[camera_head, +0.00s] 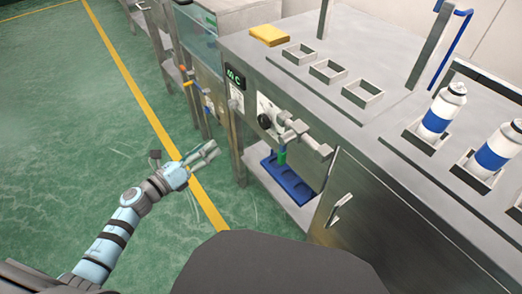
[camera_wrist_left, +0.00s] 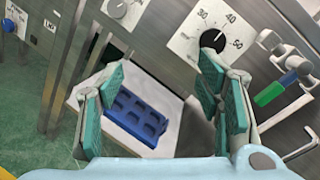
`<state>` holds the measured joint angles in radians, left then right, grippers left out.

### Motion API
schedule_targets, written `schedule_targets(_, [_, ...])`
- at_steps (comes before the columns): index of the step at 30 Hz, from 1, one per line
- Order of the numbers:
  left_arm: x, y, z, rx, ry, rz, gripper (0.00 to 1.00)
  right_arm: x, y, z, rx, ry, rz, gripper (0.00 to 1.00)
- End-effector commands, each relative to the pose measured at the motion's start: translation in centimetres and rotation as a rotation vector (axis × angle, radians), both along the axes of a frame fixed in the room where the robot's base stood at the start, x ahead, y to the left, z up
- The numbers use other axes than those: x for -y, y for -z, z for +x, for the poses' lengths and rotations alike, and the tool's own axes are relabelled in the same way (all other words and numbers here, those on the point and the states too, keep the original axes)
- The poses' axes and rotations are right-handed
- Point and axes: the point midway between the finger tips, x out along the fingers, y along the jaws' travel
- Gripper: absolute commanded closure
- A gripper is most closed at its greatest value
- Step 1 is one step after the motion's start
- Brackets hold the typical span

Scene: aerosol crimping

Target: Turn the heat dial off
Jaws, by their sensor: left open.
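A white dial plate with a black knob (camera_head: 264,121) is on the front of the steel bench. In the left wrist view the black knob (camera_wrist_left: 213,39) has the marks 30, 40 and 50 around it and lies just beyond the right finger. A second dial with a grey knob (camera_wrist_left: 117,9) is at the upper left there; its marks are too small to read. My left gripper (camera_head: 208,153) is open and empty, in front of the bench and apart from both dials. Its two fingers (camera_wrist_left: 162,88) show wide apart in the wrist view. My right gripper is not in view.
A green-lit temperature display (camera_head: 235,78) sits above the grey knob. Metal fittings (camera_head: 300,132) jut out right of the black knob. A blue tray (camera_head: 288,180) lies on the shelf below. White-and-blue cans (camera_head: 443,108) stand in holders on the benchtop. The floor at left is free.

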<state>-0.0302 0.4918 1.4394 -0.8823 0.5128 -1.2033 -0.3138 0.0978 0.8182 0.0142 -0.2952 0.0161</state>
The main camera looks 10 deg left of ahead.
Motion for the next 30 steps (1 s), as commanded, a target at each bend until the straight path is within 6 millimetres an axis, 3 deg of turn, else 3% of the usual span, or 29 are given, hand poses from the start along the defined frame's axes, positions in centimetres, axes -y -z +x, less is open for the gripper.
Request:
schedule_targets(1, [1.6, -0.1, 0.1, 0.133, 0.101, 0.181, 0.41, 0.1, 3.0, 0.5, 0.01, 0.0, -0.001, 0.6])
schedule_targets(3, [3.5, -2.1, -0.3, 0.279, 0.205, 0.384, 0.41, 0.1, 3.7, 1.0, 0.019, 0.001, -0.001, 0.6])
schedule_targets(6, [4.8, -3.4, -0.2, 0.362, 0.259, 0.498, 0.41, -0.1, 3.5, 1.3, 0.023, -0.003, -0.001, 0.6])
schedule_targets(11, [6.8, -4.0, 2.1, 0.364, 0.257, 0.497, 0.41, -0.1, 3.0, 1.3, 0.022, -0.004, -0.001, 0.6])
schedule_targets(21, [12.4, -3.6, 9.1, 0.357, 0.254, 0.493, 0.41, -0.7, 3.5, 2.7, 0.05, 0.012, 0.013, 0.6])
schedule_targets(30, [13.6, -3.7, 10.4, 0.355, 0.256, 0.494, 0.41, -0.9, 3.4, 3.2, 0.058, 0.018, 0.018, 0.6])
